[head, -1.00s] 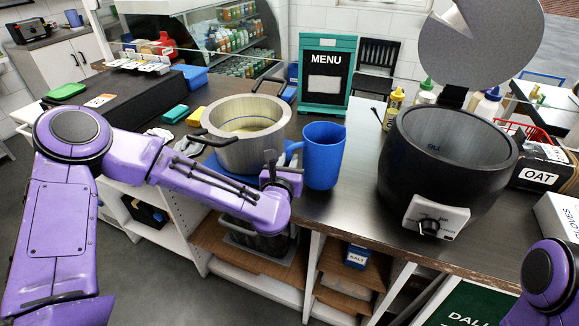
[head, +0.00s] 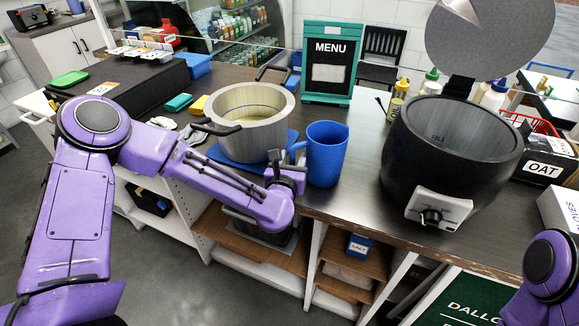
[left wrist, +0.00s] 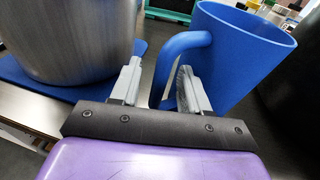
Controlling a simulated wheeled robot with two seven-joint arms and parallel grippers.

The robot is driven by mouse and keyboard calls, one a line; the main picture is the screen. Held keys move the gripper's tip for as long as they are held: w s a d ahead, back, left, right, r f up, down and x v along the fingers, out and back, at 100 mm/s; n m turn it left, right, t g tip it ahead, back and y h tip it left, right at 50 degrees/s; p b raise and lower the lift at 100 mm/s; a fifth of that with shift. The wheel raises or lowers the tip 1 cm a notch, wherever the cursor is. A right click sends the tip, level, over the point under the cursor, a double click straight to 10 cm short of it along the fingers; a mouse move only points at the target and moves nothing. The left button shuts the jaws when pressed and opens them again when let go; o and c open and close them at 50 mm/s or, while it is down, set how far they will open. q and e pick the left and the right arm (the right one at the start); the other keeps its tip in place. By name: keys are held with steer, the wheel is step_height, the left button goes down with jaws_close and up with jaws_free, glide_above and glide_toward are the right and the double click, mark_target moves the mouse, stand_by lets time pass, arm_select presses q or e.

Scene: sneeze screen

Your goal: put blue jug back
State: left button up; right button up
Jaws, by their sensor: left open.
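The blue jug (head: 327,153) stands upright on the dark counter, right of a steel pot. Its handle (head: 296,151) points left toward the pot. My left gripper (head: 290,168) is low at the jug's handle side. In the left wrist view, the jug (left wrist: 245,58) is at the upper right, and my left gripper's two grey fingers (left wrist: 158,88) are open. The lower part of the handle shows between the fingers, with gaps visible; contact cannot be told. My right gripper is out of view; only part of my right arm shows.
The steel pot (head: 250,130) on a blue mat (head: 222,158) stands close left of the jug. A black cooker (head: 440,150) with its lid up stands to the right. A menu stand (head: 328,82) is behind. Bare counter lies between jug and cooker. Open shelves are below.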

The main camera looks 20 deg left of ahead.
arm_select(q)
steer(key=s+d+r+b, duration=0.2)
steer(key=s, duration=1)
steer(key=s+a+f+m+g+h, duration=0.1)
steer(key=s+f+m+g, duration=0.25)
steer(key=f+m, duration=0.5)
steer(key=s+f+m+g, duration=0.2)
steer(key=s+f+m, duration=0.3)
steer(key=f, duration=0.6)
steer(key=s+a+f+m+g+y+b, duration=0.1)
steer(key=s+a+f+m+g, duration=0.3)
steer(key=s+f+m, duration=0.3)
steer(key=s+a+f+m+g+b, duration=0.1)
steer(key=s+a+f+m+g, duration=0.2)
steer(key=s+a+f+m, duration=0.3)
steer(key=shift+s+a+f+m+g+y, duration=0.35)
steer(key=shift+s+f+m, duration=0.9)
steer(key=shift+s+m, duration=1)
